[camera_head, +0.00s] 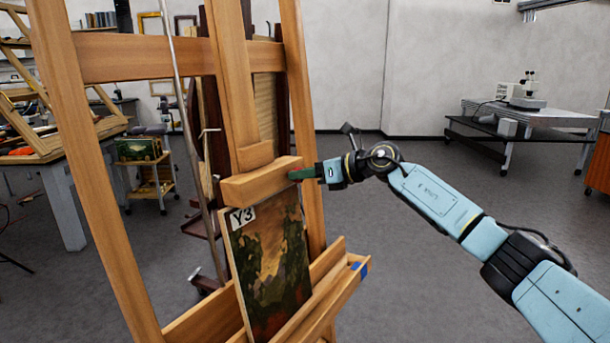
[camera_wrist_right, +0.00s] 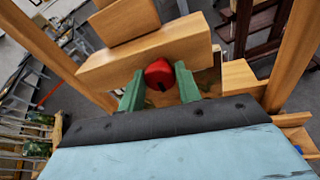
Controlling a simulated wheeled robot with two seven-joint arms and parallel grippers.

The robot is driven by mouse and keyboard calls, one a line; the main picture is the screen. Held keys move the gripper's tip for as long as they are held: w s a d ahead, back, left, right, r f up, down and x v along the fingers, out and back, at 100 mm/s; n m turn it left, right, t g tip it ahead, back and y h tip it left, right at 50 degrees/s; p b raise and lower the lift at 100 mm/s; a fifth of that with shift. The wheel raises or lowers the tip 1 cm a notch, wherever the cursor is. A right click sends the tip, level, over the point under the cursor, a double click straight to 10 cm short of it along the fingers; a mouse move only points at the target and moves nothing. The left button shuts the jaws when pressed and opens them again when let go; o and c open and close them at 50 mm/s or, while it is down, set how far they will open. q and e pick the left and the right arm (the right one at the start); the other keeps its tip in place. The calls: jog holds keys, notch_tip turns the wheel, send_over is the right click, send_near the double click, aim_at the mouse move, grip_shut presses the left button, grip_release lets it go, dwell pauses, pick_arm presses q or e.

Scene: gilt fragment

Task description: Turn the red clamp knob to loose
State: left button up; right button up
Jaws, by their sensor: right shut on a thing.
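I cannot tell from the picture how far the knob is turned. My left gripper is in neither view.
A painting marked Y3 (camera_head: 268,262) stands on the easel ledge (camera_head: 335,288) under the clamp block. Easel posts (camera_head: 301,100) rise near my gripper. A thin metal rod (camera_head: 181,100) runs in front of the easel. Open floor lies to the right, before a table (camera_head: 540,116).

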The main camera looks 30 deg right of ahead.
jog(key=shift+r, duration=0.2)
dwell(0.3)
jog(key=o, duration=1)
jog(key=shift+f, duration=0.15)
jog(key=shift+c, duration=0.2)
jog(key=b+v, duration=0.2)
jog(key=v, duration=1.1)
jog(key=shift+s+b, duration=0.2)
jog(key=shift+b, duration=0.1)
